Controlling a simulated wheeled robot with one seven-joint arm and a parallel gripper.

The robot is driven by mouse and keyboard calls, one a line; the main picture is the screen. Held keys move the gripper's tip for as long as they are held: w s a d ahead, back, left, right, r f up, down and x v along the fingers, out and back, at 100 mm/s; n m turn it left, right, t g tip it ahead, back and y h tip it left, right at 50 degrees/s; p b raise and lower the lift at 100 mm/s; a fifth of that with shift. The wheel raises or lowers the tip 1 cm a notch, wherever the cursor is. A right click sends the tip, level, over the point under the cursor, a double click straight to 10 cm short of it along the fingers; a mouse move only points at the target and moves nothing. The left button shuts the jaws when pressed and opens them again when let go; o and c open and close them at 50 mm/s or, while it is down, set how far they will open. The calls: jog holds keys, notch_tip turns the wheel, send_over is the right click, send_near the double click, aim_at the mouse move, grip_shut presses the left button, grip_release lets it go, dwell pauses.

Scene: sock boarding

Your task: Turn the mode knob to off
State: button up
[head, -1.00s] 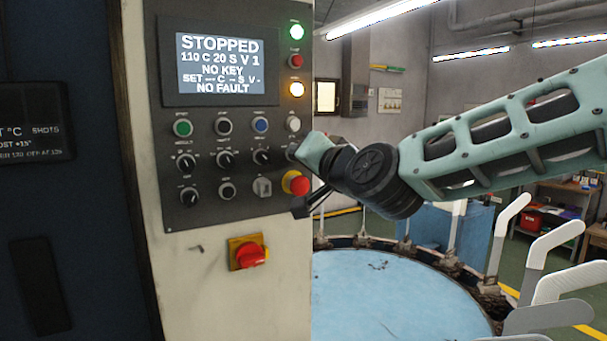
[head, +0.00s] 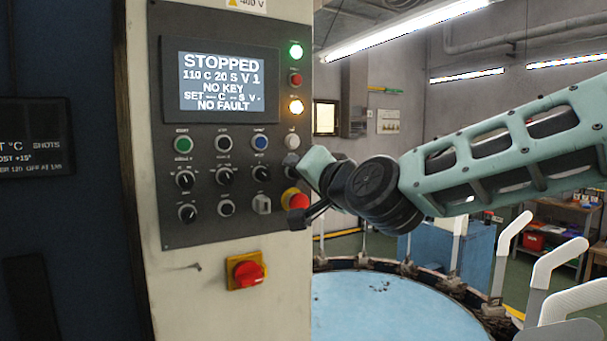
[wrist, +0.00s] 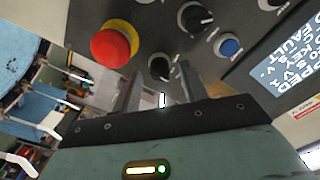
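The control panel (head: 222,228) carries several black rotary knobs, and their labels are too small to read, so I cannot tell by label which is the mode knob. The knob at the right end of the knob row (wrist: 160,66) lies straight ahead of my gripper (wrist: 159,88) in the wrist view. The two fingers stand apart, and I see no contact with that knob. In the head view my gripper is at the panel's right edge and hides most of this knob. Its white pointer direction is unclear. Another knob (head: 261,173) is to its left.
The red emergency stop (head: 298,201) on its yellow collar is just below my gripper, close to the lower finger. A blue button (head: 260,142) is nearby. The screen (head: 221,81) reads STOPPED, NO KEY, NO FAULT. A red-yellow switch (head: 246,271) is lower down. A round blue table (head: 390,305) is behind.

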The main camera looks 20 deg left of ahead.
jog(key=shift+d, duration=0.1)
jog(key=b+v, duration=0.4)
jog(key=v, duration=1.3)
jog(key=shift+s, duration=0.2)
jog(key=s+d+f+n+g+h, duration=0.25)
jog(key=d+f+h, duration=0.2)
jog(key=f, duration=0.55)
jog(key=s+d+f+n+g+h, duration=0.1)
jog(key=s+d+f+g+h, duration=0.3)
jog(key=f, duration=0.7)
jog(key=s+d+f+n+g+h, duration=0.3)
jog(key=s+d+f, duration=0.6)
jog(key=s+d, duration=0.3)
jog(key=shift+d+f+g+h, duration=0.4)
jog(key=shift+d+g+h, duration=0.45)
jog(key=shift+d+g, duration=0.15)
